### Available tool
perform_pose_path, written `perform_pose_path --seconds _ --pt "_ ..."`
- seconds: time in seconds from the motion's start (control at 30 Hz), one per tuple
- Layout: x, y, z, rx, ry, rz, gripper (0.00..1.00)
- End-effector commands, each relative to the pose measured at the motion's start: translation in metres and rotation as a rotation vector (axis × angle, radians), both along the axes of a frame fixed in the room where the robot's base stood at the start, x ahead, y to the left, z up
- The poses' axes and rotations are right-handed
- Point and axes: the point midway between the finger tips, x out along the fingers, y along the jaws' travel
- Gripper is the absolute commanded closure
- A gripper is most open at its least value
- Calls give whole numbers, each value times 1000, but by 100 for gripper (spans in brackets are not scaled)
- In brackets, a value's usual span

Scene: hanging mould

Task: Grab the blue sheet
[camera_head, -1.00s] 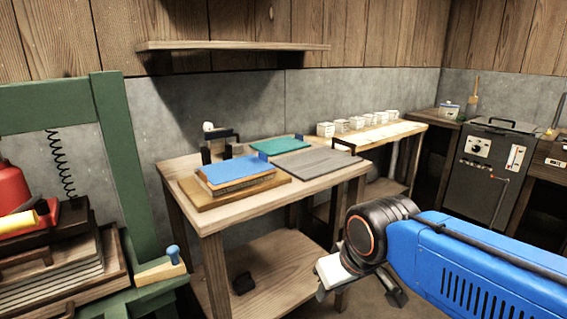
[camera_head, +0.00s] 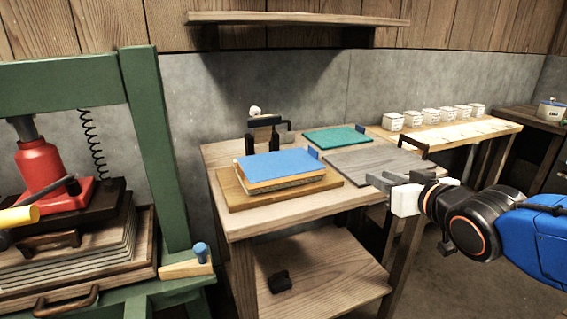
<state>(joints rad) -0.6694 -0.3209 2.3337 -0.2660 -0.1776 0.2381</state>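The blue sheet (camera_head: 278,164) lies flat on top of a block-like stack (camera_head: 285,184), which rests on a wooden board (camera_head: 236,197) on the table. My gripper (camera_head: 385,182) is to the right of the sheet, near the table's front right edge and apart from the sheet. Its dark fingers point left toward the table; the gap between them is too small and edge-on to judge. Nothing shows held in it.
A green sheet (camera_head: 336,138) and a grey board (camera_head: 374,164) lie on the table (camera_head: 232,219). A dark clamp-like object (camera_head: 263,133) stands behind the stack. A green press frame (camera_head: 160,150) with a red jack (camera_head: 42,170) stands at left.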

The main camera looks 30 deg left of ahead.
Motion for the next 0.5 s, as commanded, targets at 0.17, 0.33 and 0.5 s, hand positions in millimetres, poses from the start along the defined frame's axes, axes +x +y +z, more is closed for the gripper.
perform_pose_path --seconds 0.17,0.33,0.5 --pt "-14 57 15 69 -58 112 74" --pt "-17 77 20 93 -76 146 74" --pt "-4 92 17 93 -76 146 74"
